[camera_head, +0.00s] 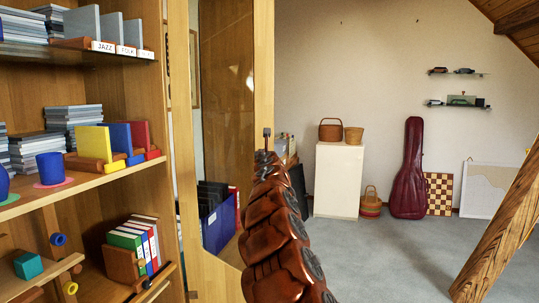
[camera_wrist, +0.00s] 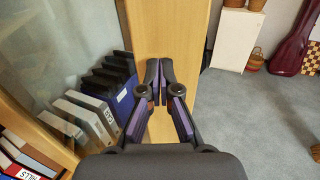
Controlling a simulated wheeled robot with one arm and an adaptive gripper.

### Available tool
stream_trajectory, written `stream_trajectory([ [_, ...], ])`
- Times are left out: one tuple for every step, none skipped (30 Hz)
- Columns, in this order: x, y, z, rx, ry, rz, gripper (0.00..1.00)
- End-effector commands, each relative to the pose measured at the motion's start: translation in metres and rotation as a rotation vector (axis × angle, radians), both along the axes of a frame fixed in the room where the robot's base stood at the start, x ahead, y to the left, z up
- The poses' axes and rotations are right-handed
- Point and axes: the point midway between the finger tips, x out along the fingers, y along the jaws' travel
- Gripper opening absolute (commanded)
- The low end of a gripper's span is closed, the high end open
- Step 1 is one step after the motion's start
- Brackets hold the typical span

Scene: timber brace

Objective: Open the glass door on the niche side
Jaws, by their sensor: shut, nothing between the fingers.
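The glass door (camera_head: 214,130) has a pale wooden frame and stands upright left of my arm in the head view. Black and blue binders show through its glass. I cannot tell whether it is ajar. Its glass (camera_wrist: 60,45) fills the upper left of the wrist view, beside a broad wooden upright (camera_wrist: 150,22) that seems to be its frame. My gripper (camera_head: 267,135) is small in the head view, in front of the right upright. In the wrist view, my gripper (camera_wrist: 160,66) is shut and empty over the upright; contact with it cannot be judged. No handle is clearly visible.
Open shelves (camera_head: 95,180) with books, a blue cup and blocks stand close on the left. A white cabinet (camera_head: 338,182) with baskets and a dark red instrument case (camera_head: 408,175) are at the back wall. A slanted timber (camera_head: 500,235) stands at right. Grey carpet (camera_head: 390,255) between is clear.

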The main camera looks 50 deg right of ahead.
Motion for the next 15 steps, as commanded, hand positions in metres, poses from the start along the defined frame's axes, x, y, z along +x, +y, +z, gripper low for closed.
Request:
stream_trajectory([
  [0.0034,0.001,0.0001,0.001,-0.001,0.009,0.0],
  [0.0048,0.0013,0.0003,0.001,-0.001,0.012,0.0],
  [0.0061,0.0017,0.0005,0.001,-0.001,0.016,0.0],
  [0.0068,0.0018,0.0008,-0.001,-0.001,0.018,0.0],
  [0.0073,0.0018,0.0009,-0.001,-0.001,0.02,0.0],
  [0.0078,0.0019,0.001,-0.001,0.0,0.022,0.0],
  [0.0081,0.0018,0.0011,-0.001,0.0,0.023,0.0],
  [0.0083,0.0017,0.0012,-0.001,0.0,0.023,0.0],
  [0.0085,0.0018,0.0012,-0.001,0.0,0.024,0.0],
  [0.0085,0.0017,0.0013,-0.001,0.0,0.024,0.0],
  [0.0085,0.0016,0.0011,-0.001,0.0,0.024,0.0],
  [0.0085,0.0017,0.0012,-0.001,0.0,0.024,0.0],
  [0.0085,0.0016,0.0011,-0.001,0.0,0.024,0.0],
  [0.0084,0.0016,0.0011,-0.001,0.0,0.024,0.0],
  [0.0085,0.0016,0.0011,-0.001,0.0,0.024,0.0],
])
